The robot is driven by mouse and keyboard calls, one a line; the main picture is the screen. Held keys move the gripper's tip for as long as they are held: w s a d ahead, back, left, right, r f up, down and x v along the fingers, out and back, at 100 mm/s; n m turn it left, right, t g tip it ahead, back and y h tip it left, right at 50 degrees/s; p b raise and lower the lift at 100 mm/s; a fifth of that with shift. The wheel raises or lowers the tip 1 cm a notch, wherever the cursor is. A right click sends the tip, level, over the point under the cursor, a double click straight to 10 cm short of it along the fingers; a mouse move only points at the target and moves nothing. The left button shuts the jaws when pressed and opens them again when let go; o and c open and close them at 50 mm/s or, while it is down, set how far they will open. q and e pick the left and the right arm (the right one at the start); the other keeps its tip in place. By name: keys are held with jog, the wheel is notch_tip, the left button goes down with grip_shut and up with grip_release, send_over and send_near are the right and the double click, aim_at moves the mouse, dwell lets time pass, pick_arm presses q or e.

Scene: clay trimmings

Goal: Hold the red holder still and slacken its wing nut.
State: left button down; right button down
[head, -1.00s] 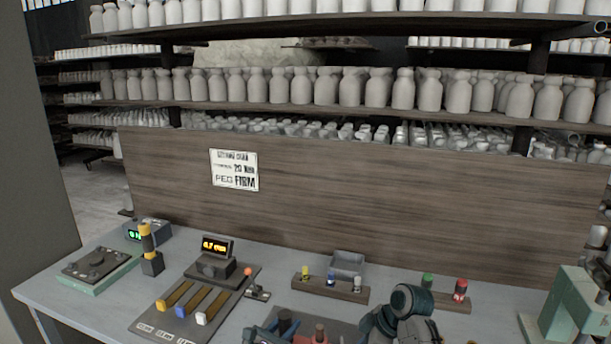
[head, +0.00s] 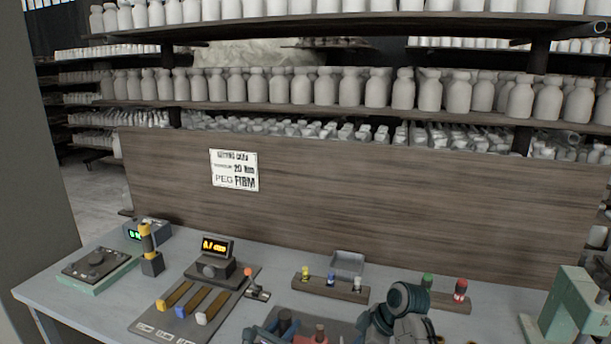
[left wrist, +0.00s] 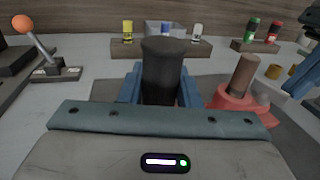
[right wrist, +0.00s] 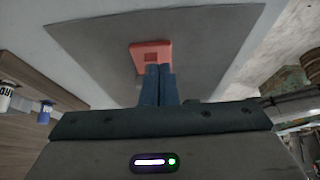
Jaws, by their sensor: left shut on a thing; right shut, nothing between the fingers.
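My left gripper (left wrist: 162,88) is shut on a dark upright cylinder (left wrist: 162,65); the cylinder also shows at the bottom of the head view (head: 284,321). The red holder (left wrist: 232,119) stands on a grey mat just right of that gripper, with a brown peg (left wrist: 242,74) upright in it. In the head view the picture's bottom edge cuts the holder off. My right gripper (right wrist: 157,72) is shut and empty, its tips at the edge of a red block (right wrist: 150,50) with a square recess. I cannot tell whether they touch. I cannot make out the wing nut.
A rack (head: 330,288) with yellow, blue and white capped pegs stands behind, by a grey tray (head: 347,264). A green and a red peg (head: 460,290) stand right. A slider board (head: 150,322), a lit display (head: 215,246) and a green press (head: 570,300) flank the work area.

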jog(key=shift+w+d, duration=0.3)
jog(key=shift+w, duration=0.15)
jog(key=shift+w, duration=0.15)
jog(key=shift+w, duration=0.35)
jog(key=shift+w, duration=0.15)
jog(key=shift+d, duration=0.15)
dwell(0.3)
jog(key=shift+d, duration=0.3)
notch_tip(320, 180, up, 6)
dwell(0.4)
